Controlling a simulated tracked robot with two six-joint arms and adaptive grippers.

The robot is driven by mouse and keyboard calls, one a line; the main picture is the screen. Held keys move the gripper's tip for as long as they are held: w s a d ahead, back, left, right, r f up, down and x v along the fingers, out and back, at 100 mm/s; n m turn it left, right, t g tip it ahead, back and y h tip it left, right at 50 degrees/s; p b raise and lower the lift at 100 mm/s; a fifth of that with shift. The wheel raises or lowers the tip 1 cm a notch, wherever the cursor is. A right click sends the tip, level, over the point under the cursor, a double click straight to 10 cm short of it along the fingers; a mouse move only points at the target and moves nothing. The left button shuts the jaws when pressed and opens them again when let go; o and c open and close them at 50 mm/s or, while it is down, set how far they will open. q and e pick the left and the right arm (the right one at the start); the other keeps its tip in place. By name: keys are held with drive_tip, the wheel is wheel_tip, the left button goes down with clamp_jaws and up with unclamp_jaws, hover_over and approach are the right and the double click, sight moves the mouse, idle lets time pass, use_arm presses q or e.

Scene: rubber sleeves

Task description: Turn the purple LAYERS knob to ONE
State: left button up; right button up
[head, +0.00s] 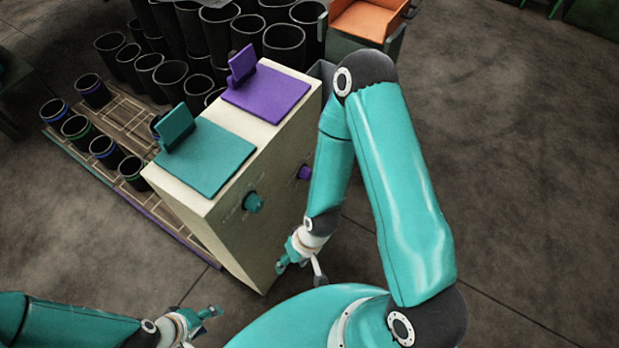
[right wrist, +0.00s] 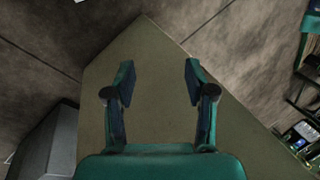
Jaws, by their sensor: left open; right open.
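The purple knob (head: 304,172) sits on the side face of a cream box (head: 262,240) in the head view, partly hidden by my right arm. Its pointer and the lettering around it are too small to read. A teal knob (head: 253,201) is on the same face, to its left. My right gripper (head: 298,272) is low beside the box, below the purple knob and apart from it. In the right wrist view it (right wrist: 158,78) is open and empty before a plain beige surface, with no knob showing. My left gripper (head: 212,314) is open and empty at the lower left, away from the box.
The box top carries a teal plate (head: 215,160) and a purple plate (head: 270,92), each with an upright tab. Several black sleeves (head: 172,73) stand behind the box, and banded ones stand on a board (head: 155,205) to its left. The floor at right is clear.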

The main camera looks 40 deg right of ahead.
drive_tip(key=shift+o, duration=0.4)
drive_tip(key=w+d+f+t+b, duration=0.5)
drive_tip(key=w+d+f+b, duration=0.1)
drive_tip(key=w+d+b, duration=0.2)
drive_tip(key=shift+w+d+n+b, duration=0.15)
drive_tip(key=shift+d+n+b, duration=0.15)
drive_tip(key=shift+d, duration=0.25)
drive_tip(key=n+t+y+b, duration=0.3)
drive_tip(key=n+t+b, duration=0.3)
drive_tip(key=t+b, duration=0.85)
approach(310, 177)
drive_tip(key=w+a+r+g+b, duration=0.1)
drive_tip(key=w+b, duration=0.1)
drive_tip(key=w+r+g+b, duration=0.1)
drive_tip(key=w, duration=0.2)
drive_tip(key=w+a+g+b, duration=0.1)
drive_tip(key=w+b, duration=0.1)
drive_tip(key=w, duration=0.1)
drive_tip(key=shift+w+a+r+g+b, duration=0.2)
drive_tip(key=shift+a+r+g+b, duration=0.1)
drive_tip(key=shift+r+g, duration=0.1)
